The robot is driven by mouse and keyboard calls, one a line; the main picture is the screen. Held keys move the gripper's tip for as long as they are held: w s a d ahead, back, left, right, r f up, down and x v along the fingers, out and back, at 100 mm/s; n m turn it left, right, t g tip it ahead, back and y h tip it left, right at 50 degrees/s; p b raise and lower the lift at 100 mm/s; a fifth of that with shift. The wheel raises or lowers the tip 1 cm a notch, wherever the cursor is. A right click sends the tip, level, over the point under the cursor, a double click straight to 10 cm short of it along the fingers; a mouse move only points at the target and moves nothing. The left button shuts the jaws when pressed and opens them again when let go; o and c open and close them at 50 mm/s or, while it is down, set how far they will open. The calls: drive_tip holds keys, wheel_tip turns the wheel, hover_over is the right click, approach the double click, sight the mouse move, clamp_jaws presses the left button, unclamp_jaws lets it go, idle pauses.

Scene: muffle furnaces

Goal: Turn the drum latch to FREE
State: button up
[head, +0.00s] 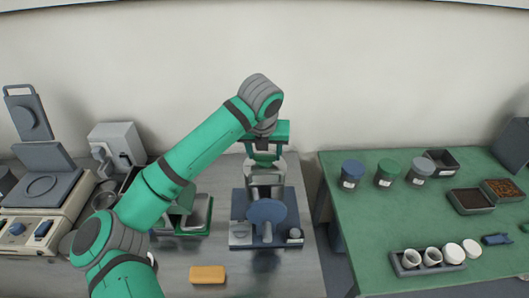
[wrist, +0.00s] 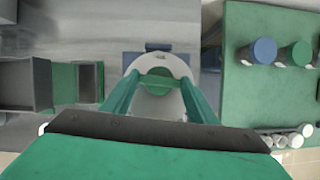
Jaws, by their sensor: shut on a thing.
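The drum machine stands on the grey bench in the head view, with a dark blue base (head: 240,205), a light grey drum body and a blue disc (head: 266,211) at its front. My gripper (head: 265,160) is directly above and behind the disc, fingers pointing down at the grey body. In the wrist view, the two green fingers of my gripper (wrist: 158,78) lie either side of a green crosspiece (wrist: 158,83) on the pale round drum body (wrist: 177,66). The gripper is shut on this piece, which appears to be the drum latch. I cannot read any FREE marking.
A yellow block (head: 207,274) lies on the bench in front. A green-based device (head: 190,218) stands close left of the machine. Beyond a gap on the right, a green table (head: 375,230) carries lidded jars, dark trays and a rack of white cups (head: 432,257).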

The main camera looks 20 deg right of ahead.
drive_tip(key=m, duration=0.2)
drive_tip(key=m+h, duration=0.1)
drive_tip(key=m, duration=0.1)
drive_tip(key=shift+w+a+g, duration=0.1)
drive_tip(key=shift+a+g, duration=0.1)
drive_tip(key=shift+g, duration=0.2)
drive_tip(key=m+g+h, duration=0.1)
drive_tip(key=m, duration=0.3)
drive_tip(key=shift+w+m, duration=0.15)
drive_tip(key=shift+m, duration=0.25)
drive_tip(key=m+g, duration=0.2)
drive_tip(key=m, duration=0.2)
drive_tip(key=shift+w+h, duration=0.1)
drive_tip(key=shift+h, duration=0.2)
drive_tip(key=shift+w+m+g, duration=0.1)
drive_tip(key=shift+m+g, duration=0.6)
drive_tip(key=shift+m, duration=1.1)
drive_tip(key=o, duration=1)
drive_tip(key=shift+o, duration=0.2)
drive_tip(key=v, duration=1)
drive_tip(key=shift+r, duration=0.4)
drive_tip(key=shift+w+a, duration=0.1)
drive_tip(key=shift+a, duration=0.05)
